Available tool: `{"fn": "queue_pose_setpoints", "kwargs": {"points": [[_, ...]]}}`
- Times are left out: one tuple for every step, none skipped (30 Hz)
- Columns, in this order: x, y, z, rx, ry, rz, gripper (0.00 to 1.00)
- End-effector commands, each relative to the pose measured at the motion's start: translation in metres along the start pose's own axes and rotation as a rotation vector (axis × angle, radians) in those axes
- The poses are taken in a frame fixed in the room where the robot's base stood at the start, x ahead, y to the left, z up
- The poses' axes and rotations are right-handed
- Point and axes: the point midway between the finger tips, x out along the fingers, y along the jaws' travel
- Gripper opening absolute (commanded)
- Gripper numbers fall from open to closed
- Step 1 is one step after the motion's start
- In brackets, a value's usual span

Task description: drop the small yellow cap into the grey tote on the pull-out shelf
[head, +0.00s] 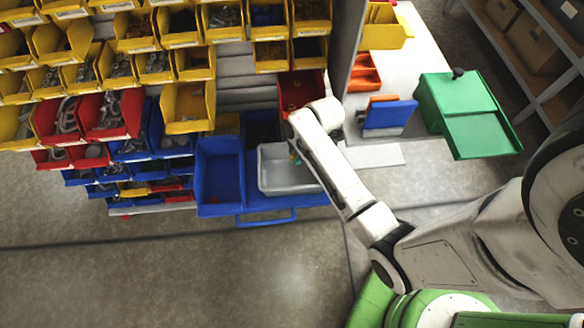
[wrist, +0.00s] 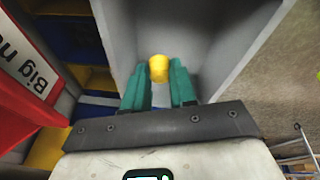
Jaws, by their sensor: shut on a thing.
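The small yellow cap (wrist: 159,68) is between the green fingers of my gripper (wrist: 159,84) in the wrist view. My gripper is shut on it. Behind the cap are the inner walls and floor of the grey tote (wrist: 215,30), so the gripper is over or inside its opening. In the head view the grey tote (head: 283,178) sits on the blue pull-out shelf (head: 300,201). My forearm covers the tote's right side there, and a little of the gripper (head: 295,156) shows at its back edge. I cannot tell the cap's height above the tote floor.
A blue bin (head: 219,178) stands left of the tote. A red bin (head: 300,90) is behind it; a red labelled surface (wrist: 35,80) is close at left in the wrist view. Racks of yellow bins (head: 185,105) fill the left. A green box (head: 465,110) stands on the right.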

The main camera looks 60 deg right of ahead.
Motion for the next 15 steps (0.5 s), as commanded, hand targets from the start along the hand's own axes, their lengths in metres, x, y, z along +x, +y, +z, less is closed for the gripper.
{"fn": "queue_pose_setpoints", "kwargs": {"points": [[0.0024,-0.0003,0.0007,0.0,0.0,0.0,0.0],[0.0023,-0.0003,0.0007,0.0,0.0,0.0,0.0],[0.002,-0.0002,0.0006,0.0,0.0,0.0,0.0],[0.0017,-0.0002,0.0005,0.0,0.0,0.0,0.0],[0.0014,-0.0002,0.0004,0.0,0.0,0.0,0.0],[0.0013,-0.0002,0.0003,0.0,0.0,0.0,0.0],[0.0012,-0.0001,0.0003,0.0,0.0,0.0,0.0],[0.0013,-0.0002,0.0003,0.0,0.0,0.0,0.0],[0.0013,-0.0002,0.0003,0.0,0.0,0.0,0.29],[0.0013,-0.0002,0.0003,0.0,0.0,0.0,0.32],[0.0013,-0.0001,0.0003,0.0,0.0,0.0,0.35],[0.0013,-0.0001,0.0003,0.0,0.0,0.0,0.38],[0.0013,-0.0002,0.0003,0.0,0.0,0.0,0.41],[0.0013,-0.0001,0.0003,0.0,0.0,0.0,0.44],[0.0013,-0.0002,0.0003,0.0,0.0,0.0,0.48]]}}
